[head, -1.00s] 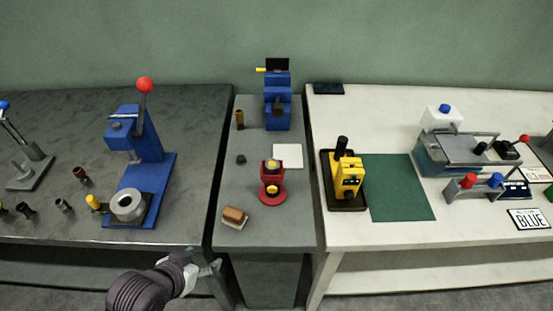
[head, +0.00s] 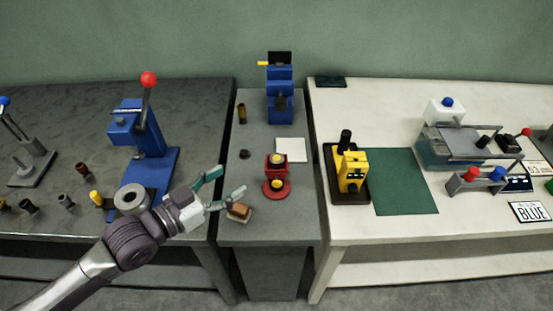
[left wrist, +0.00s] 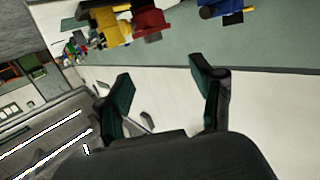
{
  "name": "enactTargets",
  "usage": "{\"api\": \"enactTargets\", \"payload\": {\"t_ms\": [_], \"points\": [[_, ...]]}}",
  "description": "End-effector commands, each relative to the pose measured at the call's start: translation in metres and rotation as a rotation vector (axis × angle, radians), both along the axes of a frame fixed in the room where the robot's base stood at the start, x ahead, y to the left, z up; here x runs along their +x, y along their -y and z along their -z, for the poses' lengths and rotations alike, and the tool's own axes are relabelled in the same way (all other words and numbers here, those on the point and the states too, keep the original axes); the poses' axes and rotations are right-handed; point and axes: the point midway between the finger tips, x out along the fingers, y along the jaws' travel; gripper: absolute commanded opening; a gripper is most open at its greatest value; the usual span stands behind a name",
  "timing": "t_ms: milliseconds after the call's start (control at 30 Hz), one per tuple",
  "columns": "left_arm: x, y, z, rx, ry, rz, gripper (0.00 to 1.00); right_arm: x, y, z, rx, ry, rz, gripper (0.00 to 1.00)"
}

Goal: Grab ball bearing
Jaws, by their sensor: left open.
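No thing in view is clearly marked as the ball bearing. A small dark round piece (head: 244,154) lies on the grey middle table. A red stand (head: 277,185) on that table holds a small pale-gold round piece (head: 277,159) at its top. A silver ring-shaped part (head: 131,198) sits on the blue press base, partly behind my arm. My left gripper (head: 228,182) is open and empty, over the left front of the middle table, left of the red stand. Its spread fingers (left wrist: 162,83) also show in the left wrist view. My right gripper is not in view.
A brown block (head: 239,211) lies just beside my left fingers. A blue press (head: 148,160) with a red knob stands on the dark left table. A yellow press (head: 352,172) and green mat (head: 404,182) are on the white right table. A white square (head: 291,150) lies behind the red stand.

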Motion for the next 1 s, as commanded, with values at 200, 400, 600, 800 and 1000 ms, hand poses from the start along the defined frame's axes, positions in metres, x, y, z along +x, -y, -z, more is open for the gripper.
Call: {"api": "enactTargets", "payload": {"t_ms": [200,400,600,800,1000], "points": [[0.031,0.033,0.003,-0.005,0.002,0.001,0.67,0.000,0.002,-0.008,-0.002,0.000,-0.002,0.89],[0.048,0.050,0.009,0.000,0.000,0.001,0.67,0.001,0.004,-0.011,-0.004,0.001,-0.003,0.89],[0.056,0.063,0.013,-0.001,-0.001,0.001,0.67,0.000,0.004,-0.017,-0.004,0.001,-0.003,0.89],[0.073,0.086,0.022,0.001,0.001,0.000,0.67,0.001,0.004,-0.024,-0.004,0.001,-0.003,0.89],[0.080,0.093,0.026,0.001,0.000,0.001,0.67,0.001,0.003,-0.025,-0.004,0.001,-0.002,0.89]]}}
